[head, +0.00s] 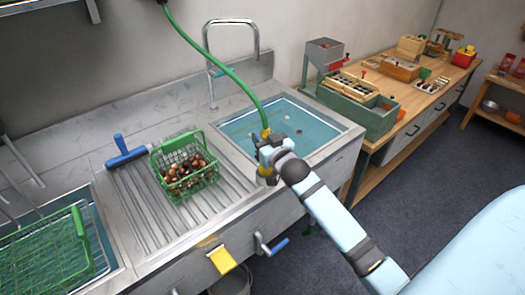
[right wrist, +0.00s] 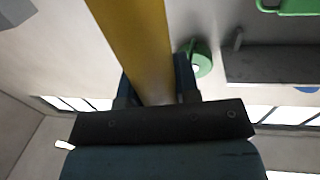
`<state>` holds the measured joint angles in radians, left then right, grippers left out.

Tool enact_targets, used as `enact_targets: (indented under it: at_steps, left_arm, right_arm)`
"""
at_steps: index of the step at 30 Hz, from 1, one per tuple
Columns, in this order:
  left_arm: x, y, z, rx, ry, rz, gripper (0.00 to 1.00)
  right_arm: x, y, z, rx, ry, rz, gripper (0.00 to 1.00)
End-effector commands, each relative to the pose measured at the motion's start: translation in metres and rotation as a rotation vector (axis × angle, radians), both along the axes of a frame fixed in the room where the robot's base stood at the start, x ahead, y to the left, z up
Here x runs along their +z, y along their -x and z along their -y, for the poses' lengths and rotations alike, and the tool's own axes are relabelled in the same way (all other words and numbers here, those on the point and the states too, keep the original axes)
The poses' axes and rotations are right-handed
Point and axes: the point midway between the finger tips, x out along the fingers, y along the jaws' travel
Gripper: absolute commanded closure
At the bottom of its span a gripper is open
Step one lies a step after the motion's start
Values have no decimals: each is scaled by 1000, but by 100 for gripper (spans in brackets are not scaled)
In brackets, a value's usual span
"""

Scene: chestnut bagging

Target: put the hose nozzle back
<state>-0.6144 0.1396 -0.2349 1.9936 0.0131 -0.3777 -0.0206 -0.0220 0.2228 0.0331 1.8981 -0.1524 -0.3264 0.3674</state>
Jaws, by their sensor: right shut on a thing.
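The hose nozzle (head: 265,133) is yellow and hangs at the end of a green hose (head: 222,68) that comes down from the top of the head view. My right gripper (head: 265,152) is shut on the nozzle over the front edge of the right sink. Yellow shows above and below the jaws. In the right wrist view the yellow nozzle body (right wrist: 135,45) stands between the dark fingers (right wrist: 155,90). A holder for the nozzle cannot be made out for certain. My left gripper is not in view.
The right sink (head: 335,118) holds water with a few chestnuts. A green basket of chestnuts (head: 165,158) and a blue-handled tool (head: 125,155) are on the drainboard (head: 140,205). A tall faucet (head: 257,38) stands behind. A wooden bench (head: 425,100) is at right.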

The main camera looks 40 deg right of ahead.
Motion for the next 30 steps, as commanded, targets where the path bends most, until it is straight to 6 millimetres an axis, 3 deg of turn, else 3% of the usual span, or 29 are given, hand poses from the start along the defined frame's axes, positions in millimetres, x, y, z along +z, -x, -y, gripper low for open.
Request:
enact_targets:
  at_steps: [11,23,24,27,30]
  left_arm:
    - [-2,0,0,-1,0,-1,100]
    - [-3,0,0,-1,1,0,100]
    - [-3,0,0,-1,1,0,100]
    - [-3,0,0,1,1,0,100]
    - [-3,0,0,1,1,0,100]
  right_arm:
    - [-45,0,0,0,-1,-2,100]
    - [-50,0,0,0,-1,0,100]
    - [-51,0,0,0,-1,-1,68]
    - [-51,0,0,0,-1,0,45]
    - [-51,0,0,0,-1,0,45]
